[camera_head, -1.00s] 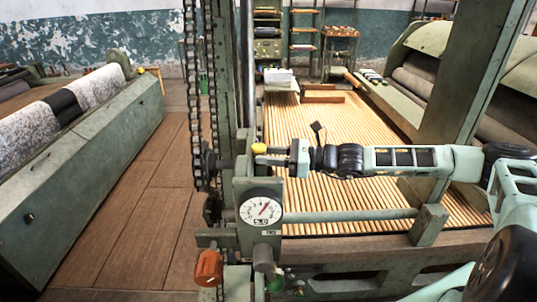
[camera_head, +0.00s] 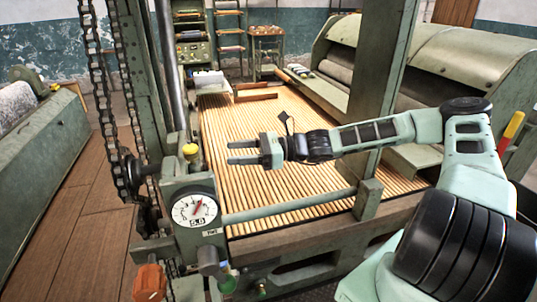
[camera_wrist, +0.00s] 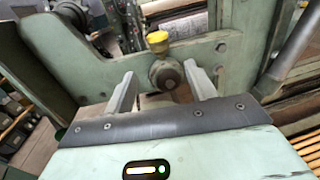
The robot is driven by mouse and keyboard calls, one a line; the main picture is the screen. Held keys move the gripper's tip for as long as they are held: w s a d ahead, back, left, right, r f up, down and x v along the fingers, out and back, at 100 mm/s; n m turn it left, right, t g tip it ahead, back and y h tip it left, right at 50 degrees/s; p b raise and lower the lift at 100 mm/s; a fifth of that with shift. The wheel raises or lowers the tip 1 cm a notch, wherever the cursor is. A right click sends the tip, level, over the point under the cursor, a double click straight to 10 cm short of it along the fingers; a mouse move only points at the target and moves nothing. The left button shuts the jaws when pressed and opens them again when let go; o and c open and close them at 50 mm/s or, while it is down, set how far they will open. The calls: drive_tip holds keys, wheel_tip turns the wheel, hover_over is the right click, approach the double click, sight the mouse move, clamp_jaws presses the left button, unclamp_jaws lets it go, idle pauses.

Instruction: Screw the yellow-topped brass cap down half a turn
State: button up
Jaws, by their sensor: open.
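The yellow-topped brass cap (camera_head: 190,152) stands upright on the green machine frame, just above the gauge. In the wrist view the yellow top (camera_wrist: 157,37) shows beyond my fingers, over a round metal fitting (camera_wrist: 166,73). My gripper (camera_head: 231,153) is to the right of the cap, apart from it, with its two fingers pointing left toward it. The fingers are spread and nothing is held. In the wrist view my gripper (camera_wrist: 160,76) has its fingers to either side of the fitting in the picture. The brass under the yellow top is small and hard to make out.
A dial gauge (camera_head: 195,210) sits below the cap, with an orange knob (camera_head: 149,283) lower left. A chain (camera_head: 112,100) and a steel post rise at left. A slatted bed (camera_head: 270,195) lies under my arm. A green upright (camera_head: 375,90) stands behind my arm.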

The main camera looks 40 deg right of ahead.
drive_tip(key=b+v, duration=0.1)
drive_tip(key=v, duration=0.7)
drive_tip(key=shift+s+d, duration=0.1)
drive_tip(key=shift+d, duration=0.05)
